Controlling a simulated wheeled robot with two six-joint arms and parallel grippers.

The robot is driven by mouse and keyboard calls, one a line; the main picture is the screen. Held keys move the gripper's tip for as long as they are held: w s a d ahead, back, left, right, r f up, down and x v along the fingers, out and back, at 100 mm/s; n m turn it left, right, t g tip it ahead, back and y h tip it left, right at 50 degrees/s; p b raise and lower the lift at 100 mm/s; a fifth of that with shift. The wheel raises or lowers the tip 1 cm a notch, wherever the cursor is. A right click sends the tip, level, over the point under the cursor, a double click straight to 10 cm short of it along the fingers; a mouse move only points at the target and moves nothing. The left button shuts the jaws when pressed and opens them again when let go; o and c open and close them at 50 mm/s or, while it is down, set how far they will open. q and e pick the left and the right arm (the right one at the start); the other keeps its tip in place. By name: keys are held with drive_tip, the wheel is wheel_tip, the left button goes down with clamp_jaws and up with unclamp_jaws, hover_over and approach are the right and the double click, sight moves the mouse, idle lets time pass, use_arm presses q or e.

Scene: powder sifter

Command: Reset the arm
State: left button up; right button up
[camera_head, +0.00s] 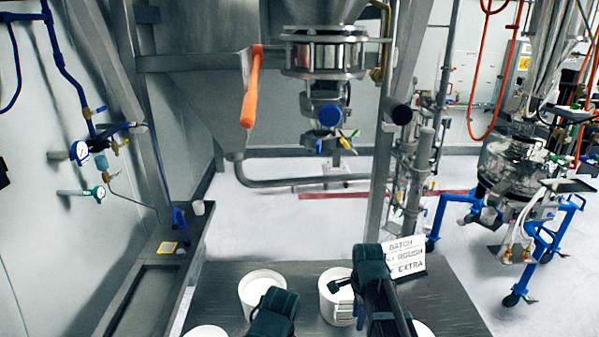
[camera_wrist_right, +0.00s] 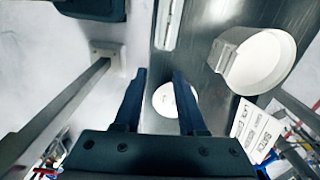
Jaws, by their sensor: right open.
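My right gripper (camera_head: 342,285) is at the bottom centre of the head view, over the dark metal table. In the right wrist view its two dark fingers (camera_wrist_right: 160,74) stand well apart with nothing held between them. A white round tub (camera_wrist_right: 172,98) shows beyond the gap between the fingers. My left arm's dark end (camera_head: 274,312) is low in the head view, left of the right arm. Its fingers are not clear enough to tell their state.
White tubs (camera_head: 262,278) stand on the metal table (camera_head: 450,305), close around both arms. A second one (camera_head: 334,312) is beside my right gripper. A lettered sign (camera_head: 404,258) stands behind. A blue wheeled frame (camera_head: 520,235) is right.

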use_arm(q)
wheel_tip(320, 180, down, 20)
drive_tip(key=b, duration=1.8)
drive_tip(key=shift+w+r+b, duration=0.2)
drive_tip(key=shift+w+b, duration=0.15)
drive_tip(key=shift+b, duration=0.05)
use_arm(e)
drive_tip(key=s+a+f+n, duration=0.5)
drive_tip(key=s+f+n, duration=0.1)
drive_tip(key=f+n, duration=0.3)
drive_tip(key=s+a+f+n+h, duration=0.1)
drive_tip(key=s+a+f+n, duration=0.4)
drive_tip(key=f+n, duration=0.5)
drive_tip(key=shift+s+f+n, duration=0.25)
drive_tip(key=shift+s+n, duration=0.65)
drive_tip(key=shift+s, duration=0.35)
